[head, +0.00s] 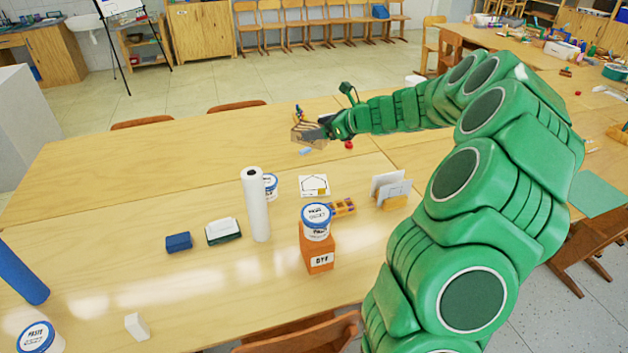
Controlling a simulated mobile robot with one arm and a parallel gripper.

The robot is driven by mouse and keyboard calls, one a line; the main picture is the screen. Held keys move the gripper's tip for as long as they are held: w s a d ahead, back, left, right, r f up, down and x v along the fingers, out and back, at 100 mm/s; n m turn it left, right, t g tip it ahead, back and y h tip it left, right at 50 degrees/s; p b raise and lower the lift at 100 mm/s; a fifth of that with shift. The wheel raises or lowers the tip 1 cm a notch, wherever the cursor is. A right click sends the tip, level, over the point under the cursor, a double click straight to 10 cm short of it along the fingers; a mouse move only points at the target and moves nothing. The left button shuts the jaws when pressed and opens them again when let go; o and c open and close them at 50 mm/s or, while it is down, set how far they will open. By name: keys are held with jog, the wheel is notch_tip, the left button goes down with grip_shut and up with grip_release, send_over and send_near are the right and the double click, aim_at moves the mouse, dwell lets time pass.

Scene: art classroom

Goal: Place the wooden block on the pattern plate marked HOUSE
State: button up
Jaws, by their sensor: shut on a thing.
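My gripper (318,133) is out over the far part of the table, at the end of my green arm. It is shut on a tan wooden block (301,134), which shows partly between and beyond the fingers. A white plate with a black house-like outline (313,184) lies flat on the table, nearer than the gripper and below it in the picture. A small yellowish patch shows at its lower right corner. Any lettering on it is too small to read.
A white paper roll (257,205) stands left of the plate. A paste tub (317,220) sits on an orange box (318,252) in front of it. A card holder (392,200) and a small compartment tray (342,207) are to its right.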

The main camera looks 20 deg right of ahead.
notch_tip(320, 180, down, 16)
send_over(312, 188)
jog(key=shift+s+f, duration=0.15)
jog(key=shift+f, duration=2.3)
jog(key=shift+s+f, duration=0.15)
jog(key=shift+f, duration=2.3)
jog(key=shift+w+f, duration=0.2)
jog(key=shift+f, duration=1.5)
jog(key=shift+f, duration=0.2)
jog(key=o, duration=1.1)
